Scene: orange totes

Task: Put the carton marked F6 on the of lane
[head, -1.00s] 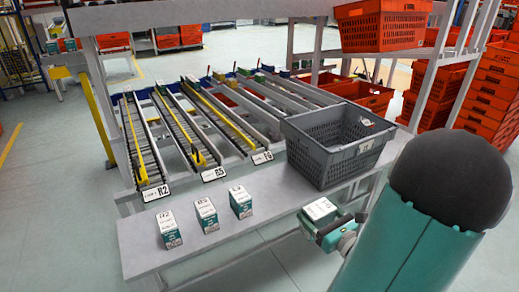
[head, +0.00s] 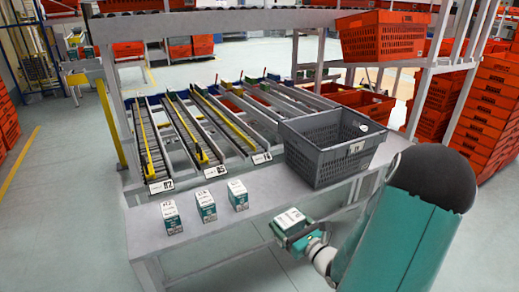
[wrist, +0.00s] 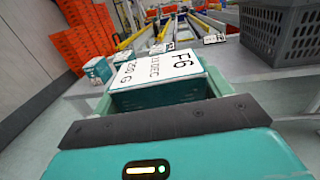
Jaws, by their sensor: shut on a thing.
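The carton marked F6 (wrist: 160,78) is a teal box with a white top printed F6 and DEC. It also shows in the head view (head: 289,219). My gripper (head: 298,237) is shut on it and holds it white top up, in front of the grey bench's front edge. The roller lanes (head: 190,130) slope away behind the bench. The lane tags at their near ends (head: 161,186) are small; the left one seems to read R2. The others are hard to read. No lane marked "of" can be made out.
Three similar cartons stand on the bench (head: 150,228): left (head: 171,217), middle (head: 206,206), right (head: 238,194). A grey crate (head: 330,155) stands at the bench's right. An orange tote (head: 383,37) sits above it. Bench space between the right carton and the crate is clear.

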